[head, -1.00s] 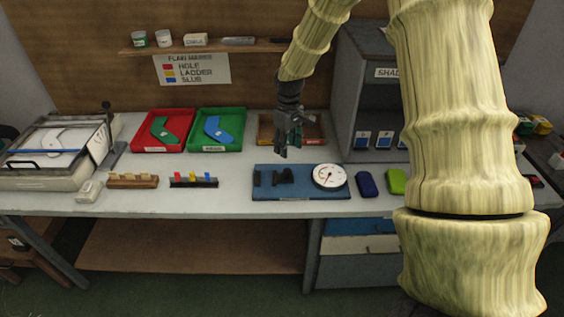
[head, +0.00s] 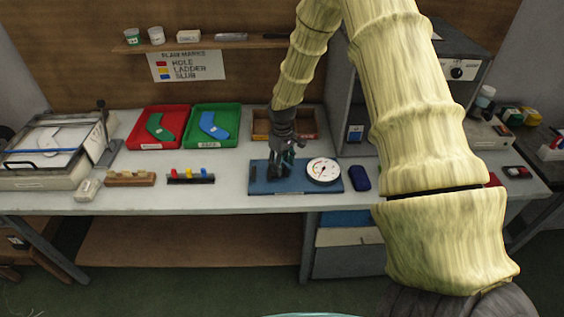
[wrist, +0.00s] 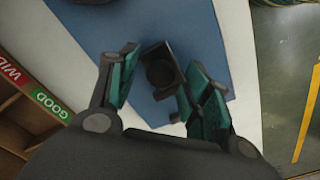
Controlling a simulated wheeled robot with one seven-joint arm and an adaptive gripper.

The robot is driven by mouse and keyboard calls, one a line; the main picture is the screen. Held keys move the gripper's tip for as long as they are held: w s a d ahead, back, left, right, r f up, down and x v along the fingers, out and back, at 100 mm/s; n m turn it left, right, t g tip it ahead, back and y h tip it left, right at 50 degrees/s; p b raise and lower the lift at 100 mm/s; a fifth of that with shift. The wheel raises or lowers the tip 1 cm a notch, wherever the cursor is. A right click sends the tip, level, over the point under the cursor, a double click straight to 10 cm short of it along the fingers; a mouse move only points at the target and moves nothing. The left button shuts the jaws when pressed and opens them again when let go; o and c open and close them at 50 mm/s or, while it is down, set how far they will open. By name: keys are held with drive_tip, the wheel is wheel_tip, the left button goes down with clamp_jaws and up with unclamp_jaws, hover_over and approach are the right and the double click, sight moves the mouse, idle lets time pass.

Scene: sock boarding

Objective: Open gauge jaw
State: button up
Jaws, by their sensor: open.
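The gauge is a blue base plate (head: 258,188) on the table, with a round white dial (head: 323,171) at its right end and small dark jaw parts (head: 271,171) at its left. My gripper (head: 286,172) is over the middle of the plate, just left of the dial. In the wrist view my gripper (wrist: 155,92) is open, its two teal-padded fingers on either side of a dark jaw block (wrist: 161,68) on the blue plate (wrist: 185,25). I cannot tell whether the fingers touch the block.
A dark blue object (head: 360,178) lies right of the gauge. A peg rack (head: 190,178) stands to its left. Red (head: 145,142) and green (head: 203,141) trays and a wooden bin (head: 262,125) stand behind. The table front is clear.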

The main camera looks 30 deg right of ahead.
drive_tip(key=shift+f, duration=0.15)
clamp_jaws()
